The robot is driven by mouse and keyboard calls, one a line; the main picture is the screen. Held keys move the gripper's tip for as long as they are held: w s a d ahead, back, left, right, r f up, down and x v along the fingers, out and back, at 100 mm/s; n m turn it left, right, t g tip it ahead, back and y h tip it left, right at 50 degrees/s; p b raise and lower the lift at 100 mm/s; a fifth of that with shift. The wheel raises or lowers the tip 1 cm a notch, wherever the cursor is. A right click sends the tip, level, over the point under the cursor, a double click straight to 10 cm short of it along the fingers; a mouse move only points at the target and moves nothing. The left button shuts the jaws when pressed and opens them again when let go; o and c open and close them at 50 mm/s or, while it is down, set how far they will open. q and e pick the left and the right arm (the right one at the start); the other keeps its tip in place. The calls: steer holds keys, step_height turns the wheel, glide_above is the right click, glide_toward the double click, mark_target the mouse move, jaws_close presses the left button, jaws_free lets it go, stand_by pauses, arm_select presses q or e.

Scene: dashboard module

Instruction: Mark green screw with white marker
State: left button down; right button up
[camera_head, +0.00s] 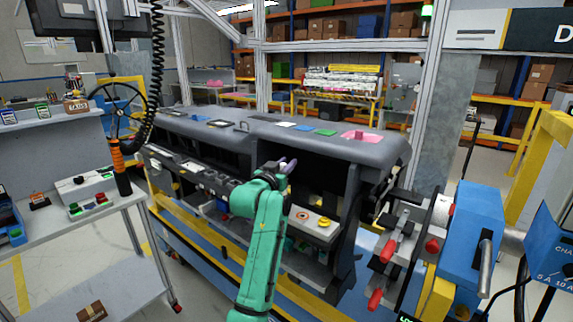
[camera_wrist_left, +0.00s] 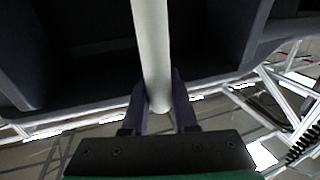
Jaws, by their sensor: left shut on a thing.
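My left gripper (camera_head: 284,165) is at the front of the dark grey dashboard module (camera_head: 345,148), by the opening below its top. In the left wrist view the gripper (camera_wrist_left: 160,100) has its two purple-grey fingers shut on the white marker (camera_wrist_left: 152,45), a pale rod running up out of the picture. The marker's far end is out of that view. Dark walls of the dashboard's opening lie close around the marker; I cannot tell whether they touch. I cannot make out the green screw in either view. My right gripper is not in view.
A table (camera_head: 90,205) with small boxes stands at the left. An orange-handled tool (camera_head: 119,170) hangs there on a coiled black cable (camera_head: 157,60). A blue fixture with red handles (camera_head: 478,235) stands close at the right. Coloured flat pieces lie on the dashboard top.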

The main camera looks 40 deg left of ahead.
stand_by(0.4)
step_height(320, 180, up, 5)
steer(key=p, duration=0.4)
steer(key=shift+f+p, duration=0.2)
steer(key=shift+p, duration=0.1)
